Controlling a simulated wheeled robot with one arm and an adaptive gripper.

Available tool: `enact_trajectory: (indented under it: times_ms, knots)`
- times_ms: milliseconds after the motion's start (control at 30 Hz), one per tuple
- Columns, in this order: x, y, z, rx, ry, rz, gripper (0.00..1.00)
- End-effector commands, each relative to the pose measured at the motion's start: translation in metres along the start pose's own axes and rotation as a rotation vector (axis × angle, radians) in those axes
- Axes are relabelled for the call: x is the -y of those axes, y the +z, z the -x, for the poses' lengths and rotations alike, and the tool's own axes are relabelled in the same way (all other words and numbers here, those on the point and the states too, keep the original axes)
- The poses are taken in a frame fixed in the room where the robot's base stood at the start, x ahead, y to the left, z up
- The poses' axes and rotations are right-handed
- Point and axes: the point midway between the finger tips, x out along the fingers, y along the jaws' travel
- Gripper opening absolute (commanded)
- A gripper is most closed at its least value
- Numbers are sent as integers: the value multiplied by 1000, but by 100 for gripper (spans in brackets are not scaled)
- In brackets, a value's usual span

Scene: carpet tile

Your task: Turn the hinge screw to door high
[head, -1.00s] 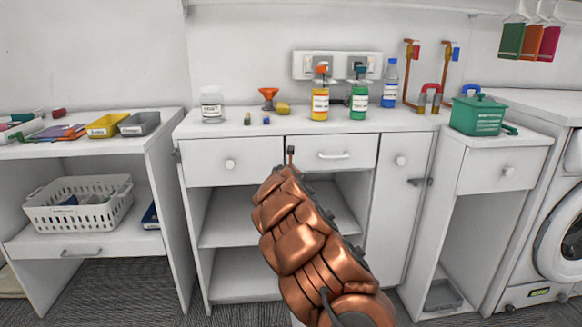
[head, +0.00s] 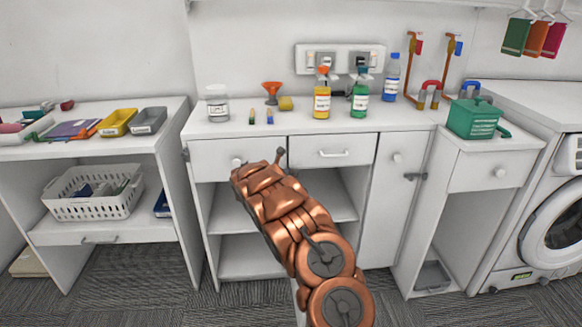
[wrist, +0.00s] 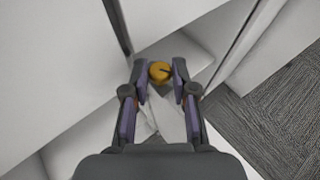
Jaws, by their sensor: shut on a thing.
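In the wrist view, my gripper (wrist: 160,75) has its two dark fingers on either side of a round orange-yellow knob (wrist: 160,70) with a dark mark on its face. This looks like the hinge screw, and the gripper is shut on it. White cabinet panels surround it. In the head view, my copper arm reaches toward the white cabinet's front and hides the fingers and the screw.
Bottles, including a yellow one (head: 322,103) and a green one (head: 360,98), stand on the cabinet top with a glass jar (head: 217,105). A shelf unit with a white basket (head: 95,205) stands left; a washing machine (head: 550,225) stands right. Patterned carpet lies in front.

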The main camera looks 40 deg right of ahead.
Motion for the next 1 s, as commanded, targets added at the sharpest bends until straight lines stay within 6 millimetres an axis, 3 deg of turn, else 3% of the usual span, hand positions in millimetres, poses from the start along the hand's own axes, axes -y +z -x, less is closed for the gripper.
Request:
enact_trajectory:
  times_ms: [500, 1000]
  knots:
    - [0, 1, -2, -2, -197, -80, 0]
    - [-1, 2, -3, 0, -269, -112, 0]
